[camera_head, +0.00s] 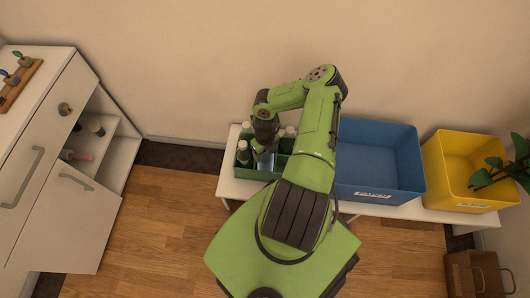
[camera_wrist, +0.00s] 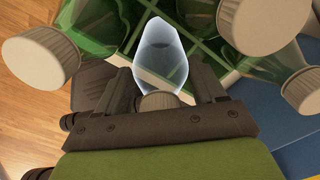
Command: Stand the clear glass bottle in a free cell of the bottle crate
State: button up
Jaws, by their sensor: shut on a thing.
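The clear glass bottle (camera_wrist: 158,55) is between the fingers of my gripper (camera_wrist: 165,90) in the wrist view, with its pale cap towards the palm. My gripper is shut on it. In the head view the bottle (camera_head: 264,160) hangs below my gripper, over or in the green bottle crate (camera_head: 245,170). The wrist view shows the crate's pale green dividers (camera_wrist: 205,58) beyond the bottle. I cannot tell whether the bottle's base touches the crate floor. My arm hides the right part of the crate in the head view.
Green bottles with pale caps (camera_wrist: 42,58) stand close on both sides of my gripper. A blue bin (camera_head: 375,155) and a yellow bin (camera_head: 455,165) stand to the right on the white bench (camera_head: 232,187). A white cabinet (camera_head: 62,200) with an open door is at left.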

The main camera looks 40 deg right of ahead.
jog(key=o, duration=1.7)
jog(key=shift+f, duration=0.1)
